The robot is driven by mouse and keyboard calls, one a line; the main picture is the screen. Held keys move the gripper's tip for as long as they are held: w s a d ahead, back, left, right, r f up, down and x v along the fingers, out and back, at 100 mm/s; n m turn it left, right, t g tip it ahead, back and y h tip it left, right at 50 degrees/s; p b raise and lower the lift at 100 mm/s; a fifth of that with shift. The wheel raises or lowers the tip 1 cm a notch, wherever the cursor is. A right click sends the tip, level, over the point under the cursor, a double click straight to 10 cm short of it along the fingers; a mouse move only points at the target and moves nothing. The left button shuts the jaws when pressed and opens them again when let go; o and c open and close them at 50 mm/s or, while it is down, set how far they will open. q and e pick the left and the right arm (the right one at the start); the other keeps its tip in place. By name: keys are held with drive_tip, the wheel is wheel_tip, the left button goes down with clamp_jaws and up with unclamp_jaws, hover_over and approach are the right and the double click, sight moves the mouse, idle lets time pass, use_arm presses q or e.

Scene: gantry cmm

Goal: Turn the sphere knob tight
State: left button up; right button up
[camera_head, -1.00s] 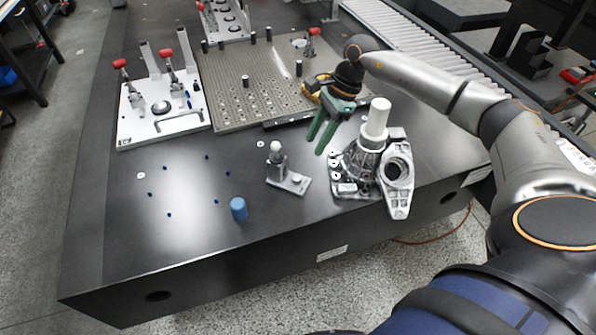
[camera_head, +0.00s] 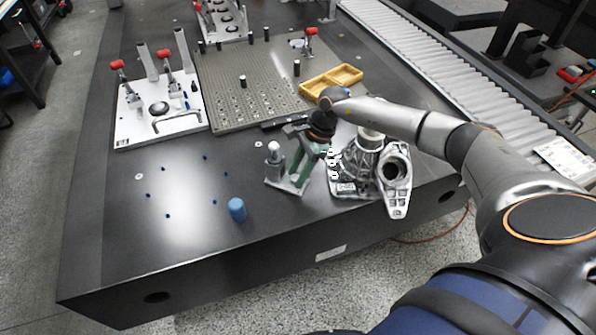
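A small metal stand with a pale sphere on top, seemingly the sphere knob (camera_head: 274,147), stands near the middle of the dark table. Its flat base (camera_head: 276,182) lies on the table top. My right gripper (camera_head: 298,176) has green fingers pointing down, just right of the post and over the right part of the base. The fingers look apart with nothing seen between them, and the sphere is outside them. Whether a finger touches the base or post I cannot tell. My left gripper is not in view.
A metal casting (camera_head: 396,180) stands right of the gripper, close to it. A blue cylinder (camera_head: 237,209) stands in front on the left. A perforated plate (camera_head: 225,75), a clamp fixture (camera_head: 130,130) and a yellow tray (camera_head: 318,88) lie behind. The table's left front is mostly clear.

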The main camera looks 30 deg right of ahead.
clamp_jaws()
idle(0.4)
